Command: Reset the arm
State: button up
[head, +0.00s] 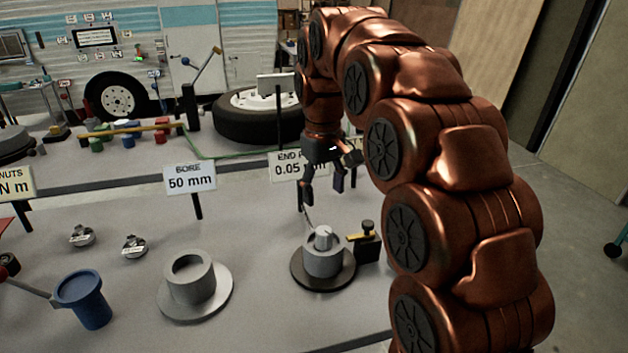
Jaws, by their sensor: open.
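My copper-coloured arm rises from the lower right, arches over at the top and comes down towards the bench. My gripper (323,190) points downward at the end of the arm, with its dark fingers apart and nothing visible between them. It hangs in front of the "END P... 0.05" sign (286,166) and hides part of its text. Below it, a grey hub with a lighter knob on top (322,262) stands on a dark round base (310,285). The fingertips look above this hub and apart from it.
A small black block with a brass piece (366,246) stands right of the hub. A grey flanged cylinder (190,281), a blue cup (84,299) and the "BORE 50 mm" sign (190,178) are to the left. A tyre (262,118) lies behind. Bare bench lies between the cylinder and hub.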

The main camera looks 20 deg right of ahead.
jog(key=s+f+m+g+p, duration=0.2)
jog(key=s+p, duration=0.7)
jog(key=s, duration=2.5)
notch_tip(320, 180, down, 2)
jog(key=shift+d+m+p, duration=0.2)
jog(key=shift+m+p, duration=0.15)
jog(key=shift+m, duration=0.55)
